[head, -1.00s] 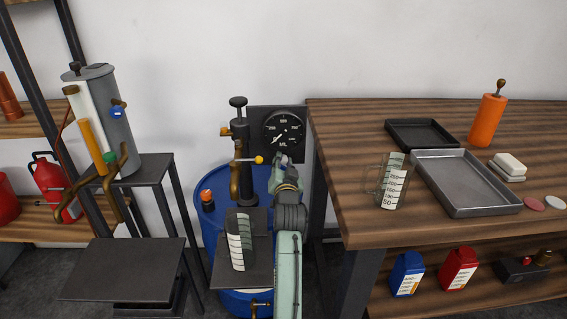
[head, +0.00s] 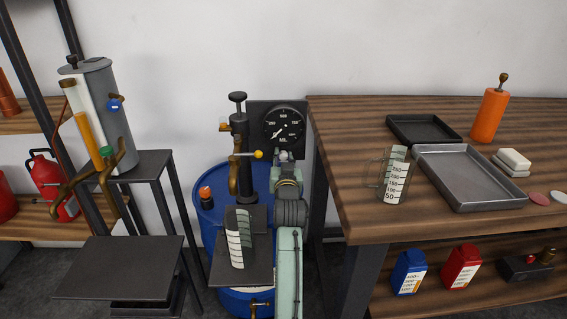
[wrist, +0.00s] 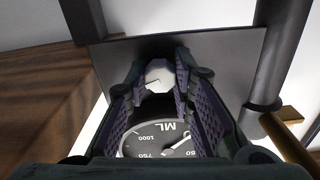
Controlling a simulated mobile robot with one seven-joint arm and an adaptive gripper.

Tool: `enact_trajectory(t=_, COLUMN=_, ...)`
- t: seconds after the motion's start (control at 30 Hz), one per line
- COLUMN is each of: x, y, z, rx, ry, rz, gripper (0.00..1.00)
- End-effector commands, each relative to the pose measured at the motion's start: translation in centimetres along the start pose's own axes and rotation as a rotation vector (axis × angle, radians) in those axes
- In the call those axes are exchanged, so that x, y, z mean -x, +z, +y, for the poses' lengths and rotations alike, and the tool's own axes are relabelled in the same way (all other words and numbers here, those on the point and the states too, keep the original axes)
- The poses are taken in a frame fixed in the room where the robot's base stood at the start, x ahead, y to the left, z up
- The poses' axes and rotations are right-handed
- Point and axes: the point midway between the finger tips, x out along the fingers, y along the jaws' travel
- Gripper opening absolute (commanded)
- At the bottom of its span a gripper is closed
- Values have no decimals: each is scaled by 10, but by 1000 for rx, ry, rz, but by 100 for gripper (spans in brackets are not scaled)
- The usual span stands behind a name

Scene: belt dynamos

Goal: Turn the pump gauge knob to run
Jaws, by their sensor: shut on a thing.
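The pump gauge (head: 285,124) is a black panel with a round dial, mounted behind the pump on the blue drum. In the wrist view its dial (wrist: 155,142) appears upside down, marked ML. The knob (wrist: 158,76) is a small pale grey faceted piece with a dark mark, on the panel below the dial. My gripper (wrist: 158,88) is shut on the knob, with a purple-lined finger on each side of it. In the head view my gripper (head: 285,158) is just below the dial and mostly hides the knob. I see no run label.
The black pump column (head: 239,150) with its brass spout and yellow-tipped lever stands close left of my arm. A measuring jug (head: 238,240) stands on the plate before it. The wooden workbench (head: 340,190) is close on the right.

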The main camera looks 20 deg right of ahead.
Motion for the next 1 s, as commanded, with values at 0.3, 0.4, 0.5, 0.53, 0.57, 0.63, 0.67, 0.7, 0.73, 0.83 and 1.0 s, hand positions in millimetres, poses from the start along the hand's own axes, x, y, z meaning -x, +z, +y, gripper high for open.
enact_trajectory(t=0.3, x=0, y=2, z=1, rx=300, ry=0, rz=1, gripper=0)
enact_trajectory(t=0.4, x=0, y=2, z=1, rx=396, ry=0, rz=1, gripper=0)
enact_trajectory(t=0.5, x=0, y=2, z=0, rx=492, ry=0, rz=2, gripper=0)
enact_trajectory(t=0.53, x=0, y=2, z=0, rx=520, ry=0, rz=1, gripper=0)
enact_trajectory(t=0.57, x=0, y=2, z=0, rx=548, ry=0, rz=1, gripper=0)
enact_trajectory(t=0.63, x=0, y=2, z=1, rx=615, ry=1, rz=0, gripper=0)
enact_trajectory(t=0.67, x=0, y=2, z=1, rx=644, ry=1, rz=0, gripper=0)
enact_trajectory(t=0.7, x=0, y=2, z=1, rx=682, ry=1, rz=0, gripper=0)
enact_trajectory(t=0.73, x=0, y=2, z=1, rx=711, ry=1, rz=1, gripper=0)
enact_trajectory(t=0.83, x=0, y=2, z=1, rx=803, ry=1, rz=1, gripper=0)
enact_trajectory(t=1.0, x=0, y=2, z=1, rx=951, ry=0, rz=-1, gripper=0)
